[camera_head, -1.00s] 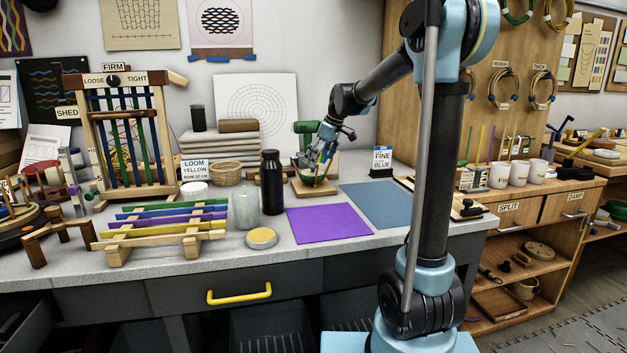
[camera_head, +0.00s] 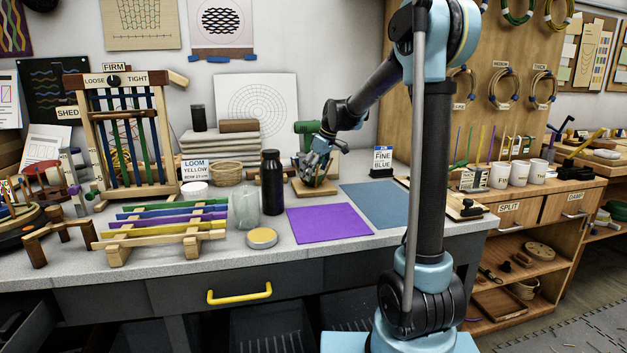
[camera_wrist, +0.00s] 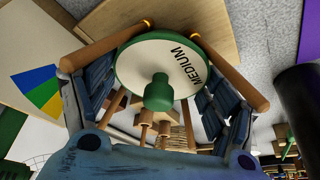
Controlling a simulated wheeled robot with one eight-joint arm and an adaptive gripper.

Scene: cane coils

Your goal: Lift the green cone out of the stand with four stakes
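The green cone (camera_wrist: 158,93) shows end-on in the wrist view, with a green knob in the middle of a pale, green-rimmed disc marked MEDIUM. Brown stakes (camera_wrist: 232,72) of the stand stand around it. The stand's wooden base (camera_head: 316,190) rests on the bench, and a little green shows above it in the head view. My gripper (camera_head: 320,166) is down over the stand. In the wrist view its dark blue fingers are spread wide on either side of the disc. Whether they touch the cone or stakes is unclear. The cone's lower part is hidden.
A dark bottle (camera_head: 271,182) stands close left of the stand, with a glass jar (camera_head: 244,207) beyond it. A green tool (camera_head: 305,130) is behind. A FINE BLUE sign (camera_head: 382,160) stands to the right. The purple mat (camera_head: 328,223) and blue mat (camera_head: 377,205) in front are bare.

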